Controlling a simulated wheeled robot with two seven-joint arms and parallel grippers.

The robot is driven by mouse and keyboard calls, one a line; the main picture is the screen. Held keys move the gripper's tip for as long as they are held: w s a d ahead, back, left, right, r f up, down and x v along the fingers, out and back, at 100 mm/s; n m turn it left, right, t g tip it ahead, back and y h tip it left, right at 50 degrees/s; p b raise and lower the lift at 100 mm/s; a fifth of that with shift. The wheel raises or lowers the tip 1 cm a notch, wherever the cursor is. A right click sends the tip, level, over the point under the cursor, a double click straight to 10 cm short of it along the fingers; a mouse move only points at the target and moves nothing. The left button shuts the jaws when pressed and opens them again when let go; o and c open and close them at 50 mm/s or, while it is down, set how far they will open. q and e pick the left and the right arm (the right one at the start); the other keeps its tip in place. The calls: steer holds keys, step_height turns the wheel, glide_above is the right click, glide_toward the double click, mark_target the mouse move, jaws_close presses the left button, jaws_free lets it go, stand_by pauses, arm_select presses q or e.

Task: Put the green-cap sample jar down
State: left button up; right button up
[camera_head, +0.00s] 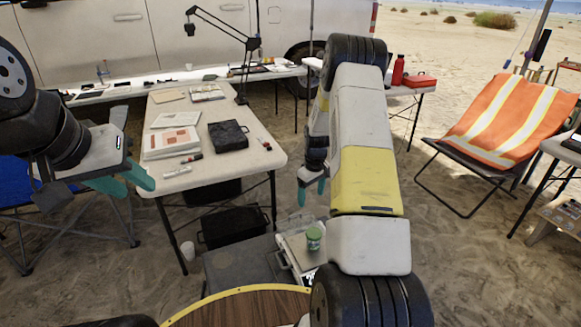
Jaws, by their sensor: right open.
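The green-cap sample jar (314,238) stands upright on a pale, flat case or tray (292,250), low in the middle of the head view. My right gripper (312,189) hangs above the jar in the picture, its teal fingertips pointing down. It is open, with nothing between the fingers, and a visible gap separates it from the jar. My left gripper (140,190) is at the left, in front of the long table's near left corner. Its teal fingers stand apart and hold nothing. My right forearm hides the area just right of the jar.
A long white table (235,175) holds papers, a black case (228,135) and markers. A round wooden table edge (235,297) is at the bottom. A grey box (235,268) sits left of the pale case. An orange striped chair (510,120) stands right, with open sand before it.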

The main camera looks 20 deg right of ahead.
steer(key=s+a+r+m+t, duration=0.1)
steer(key=s+a+r, duration=0.25)
steer(key=r, duration=0.65)
steer(key=s+a+r+m+t, duration=0.15)
steer(key=s+r, duration=0.25)
steer(key=r, duration=0.5)
steer(key=s+a+r+t, duration=0.1)
steer(key=s+a+r, duration=0.3)
steer(key=r, duration=0.6)
steer(key=s+a+r+m+t+y, duration=0.1)
steer(key=s+a+r, duration=0.1)
steer(key=s, duration=0.8)
steer(key=s+a+r+m+t+y, duration=0.1)
steer(key=s+a+r, duration=0.2)
steer(key=s, duration=0.7)
steer(key=shift+a+r, duration=0.3)
steer(key=shift+r, duration=0.65)
